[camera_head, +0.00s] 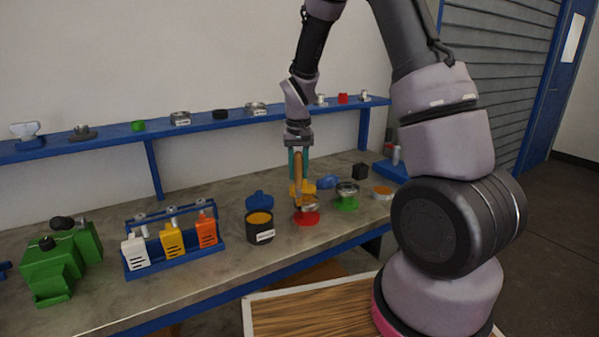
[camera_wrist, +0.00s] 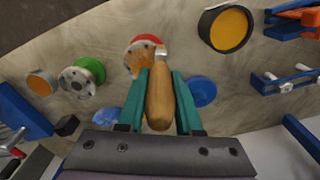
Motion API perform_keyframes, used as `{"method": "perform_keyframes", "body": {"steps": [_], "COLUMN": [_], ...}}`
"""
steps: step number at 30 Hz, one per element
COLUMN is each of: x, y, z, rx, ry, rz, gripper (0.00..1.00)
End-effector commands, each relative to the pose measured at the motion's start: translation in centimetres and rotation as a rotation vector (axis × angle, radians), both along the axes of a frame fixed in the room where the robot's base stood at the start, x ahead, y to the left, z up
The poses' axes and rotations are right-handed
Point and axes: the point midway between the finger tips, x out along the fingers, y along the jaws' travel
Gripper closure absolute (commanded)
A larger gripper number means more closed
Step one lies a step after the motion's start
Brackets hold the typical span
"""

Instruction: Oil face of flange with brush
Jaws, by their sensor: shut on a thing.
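My gripper (camera_head: 298,154) has teal fingers and is shut on the wooden handle of a brush (camera_head: 298,178). In the wrist view my gripper (camera_wrist: 160,76) holds the brush (camera_wrist: 159,100) between its fingers, with a metal ferrule at the far end. The brush points down over a metal flange on a red base (camera_head: 306,218). The red-based flange (camera_wrist: 150,39) also shows in the wrist view, with orange-brown at its face beside the ferrule. I cannot tell bristles from oil there, or whether they touch. A dark pot (camera_head: 261,235) with orange contents stands left of the flange.
A green-based flange (camera_head: 346,204) and an orange-filled dish (camera_head: 383,194) stand to the right. A blue lid (camera_wrist: 202,92) lies near the pot. A blue rack (camera_head: 172,254) with bottles and a green machine (camera_head: 60,262) stand left. A blue shelf (camera_head: 208,117) with small parts runs behind.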

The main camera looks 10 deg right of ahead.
Motion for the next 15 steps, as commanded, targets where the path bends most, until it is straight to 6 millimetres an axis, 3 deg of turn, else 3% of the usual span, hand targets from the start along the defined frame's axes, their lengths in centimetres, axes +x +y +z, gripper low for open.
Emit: {"method": "perform_keyframes", "body": {"steps": [2, 15], "x": [0.1, -0.1], "y": [-0.1, -0.4], "z": [1.7, 5.5], "rx": [0.002, 0.001], "ry": [-0.008, -0.005], "rz": [-0.002, -0.005], "gripper": [1.00, 1.00]}}
